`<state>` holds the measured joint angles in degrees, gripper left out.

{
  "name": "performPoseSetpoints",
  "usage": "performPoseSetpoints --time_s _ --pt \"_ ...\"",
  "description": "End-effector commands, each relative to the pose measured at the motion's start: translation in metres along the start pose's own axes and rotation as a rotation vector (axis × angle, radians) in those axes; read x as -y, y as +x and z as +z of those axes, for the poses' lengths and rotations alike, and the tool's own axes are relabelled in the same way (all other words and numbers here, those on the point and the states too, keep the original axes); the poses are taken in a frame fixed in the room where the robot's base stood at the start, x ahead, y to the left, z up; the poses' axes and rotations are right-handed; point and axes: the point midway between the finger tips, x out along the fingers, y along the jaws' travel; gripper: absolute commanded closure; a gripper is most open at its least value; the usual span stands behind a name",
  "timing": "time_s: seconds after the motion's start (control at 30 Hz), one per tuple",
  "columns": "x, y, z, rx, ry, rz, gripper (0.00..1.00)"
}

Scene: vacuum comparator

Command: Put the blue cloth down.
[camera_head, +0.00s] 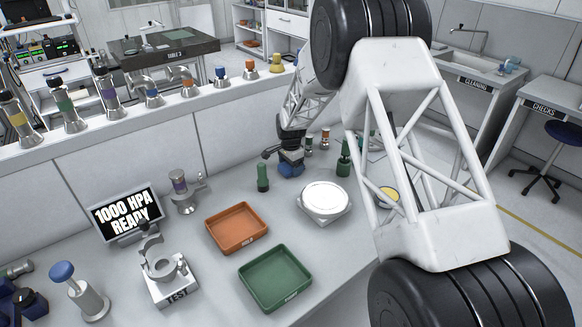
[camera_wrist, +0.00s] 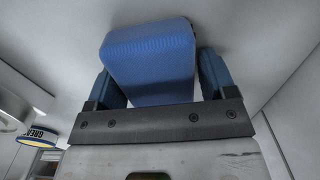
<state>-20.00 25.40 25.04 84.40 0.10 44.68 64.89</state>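The blue cloth (camera_wrist: 150,52) is a folded, block-like blue pad in the wrist view. It sits between the two blue fingers of my gripper (camera_wrist: 158,80), which appear to press on both its sides. Behind it is a plain pale surface; I cannot tell from this view whether the cloth touches it. In the head view my gripper (camera_head: 288,165) is low over the back of the grey bench, and the cloth there is hard to tell apart from the blue fingers.
Close to my gripper stand dark green bottles (camera_head: 263,178) and (camera_head: 344,160) and small bottles (camera_head: 309,143). A round white plate (camera_head: 325,198), an orange tray (camera_head: 237,228) and a green tray (camera_head: 275,279) lie nearer. A round tin (camera_wrist: 38,135) shows at left in the wrist view.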

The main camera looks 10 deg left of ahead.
Motion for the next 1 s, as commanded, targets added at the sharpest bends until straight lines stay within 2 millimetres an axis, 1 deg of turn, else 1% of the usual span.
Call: performPoseSetpoints --time_s 0.03,0.07,0.43,0.63,0.67,0.7,0.77,0.87,1.0 --pt "-0.005 0.009 0.001 0.004 0.0 0.011 0.07" --pt "-0.005 0.009 0.001 0.005 0.0 0.012 0.05" --pt "-0.009 0.014 0.001 0.008 0.001 0.021 0.05" --pt "-0.01 0.011 0.001 0.009 0.001 0.023 0.09" --pt "-0.01 0.01 0.001 0.009 0.001 0.023 0.1" --pt "-0.01 0.007 0.001 0.009 0.001 0.023 0.05" --pt "-0.009 0.001 0.001 0.009 0.001 0.022 0.05" --pt "-0.007 -0.012 0.0 0.006 0.001 0.017 0.05" --pt "-0.005 -0.036 0.0 0.005 0.001 0.012 0.05"
